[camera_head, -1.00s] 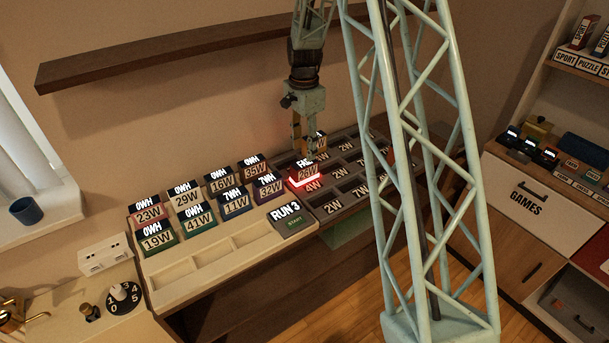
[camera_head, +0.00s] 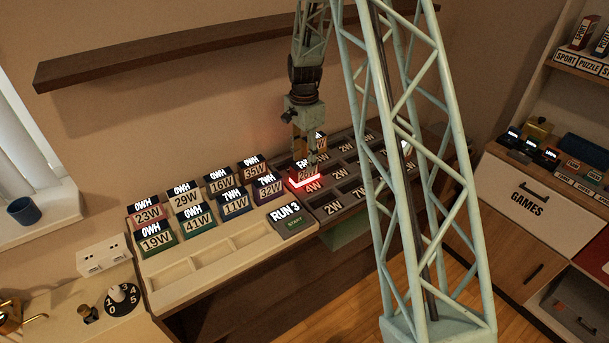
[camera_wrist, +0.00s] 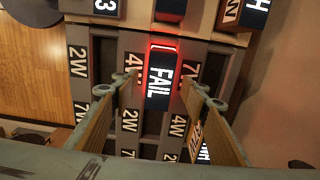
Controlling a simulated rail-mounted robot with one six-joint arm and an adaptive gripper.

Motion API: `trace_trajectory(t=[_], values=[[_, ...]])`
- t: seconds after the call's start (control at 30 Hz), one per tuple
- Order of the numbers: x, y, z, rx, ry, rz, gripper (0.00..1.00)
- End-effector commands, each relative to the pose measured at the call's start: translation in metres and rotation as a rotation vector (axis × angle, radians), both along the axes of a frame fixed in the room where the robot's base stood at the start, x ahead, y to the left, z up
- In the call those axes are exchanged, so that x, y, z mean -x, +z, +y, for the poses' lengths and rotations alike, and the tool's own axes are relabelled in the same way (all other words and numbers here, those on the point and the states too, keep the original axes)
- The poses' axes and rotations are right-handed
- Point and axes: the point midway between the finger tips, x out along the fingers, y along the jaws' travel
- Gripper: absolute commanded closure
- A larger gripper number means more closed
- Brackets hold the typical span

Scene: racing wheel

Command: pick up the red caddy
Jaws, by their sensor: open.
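A caddy with a lit FAIL display (camera_head: 304,175) and a 26W label stands in the dark slot panel with a red glow at its front edge. It shows dark with a red-lit edge in the wrist view (camera_wrist: 160,82); its body colour is hard to tell. My gripper (camera_head: 309,160) is open and low over it. In the wrist view my two fingers (camera_wrist: 158,90) are on either side of the FAIL caddy; contact is unclear. A reddish caddy labelled 23W (camera_head: 148,213) stands at the far left of the cream rack, away from my gripper.
Several other caddies, such as 41W (camera_head: 197,220), stand in the cream rack (camera_head: 215,265), whose front slots are empty. Behind the FAIL caddy is another caddy (camera_wrist: 197,140). The RUN 3 block (camera_head: 291,218) is close by. A shelf (camera_head: 170,55) is on the wall.

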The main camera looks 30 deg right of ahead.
Motion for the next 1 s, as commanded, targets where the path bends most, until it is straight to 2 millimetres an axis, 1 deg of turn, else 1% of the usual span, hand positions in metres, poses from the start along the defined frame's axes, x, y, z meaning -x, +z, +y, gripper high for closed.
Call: trace_trajectory(t=[0.3, 0.43, 0.57, 1.0], values=[[0.001, -0.033, -0.001, -0.001, 0.000, 0.002, 0.59], [0.000, -0.043, -0.001, 0.000, 0.000, 0.000, 0.59], [0.000, -0.047, -0.002, 0.000, 0.000, -0.001, 0.59], [0.000, -0.047, -0.002, 0.000, 0.000, 0.000, 0.59]])
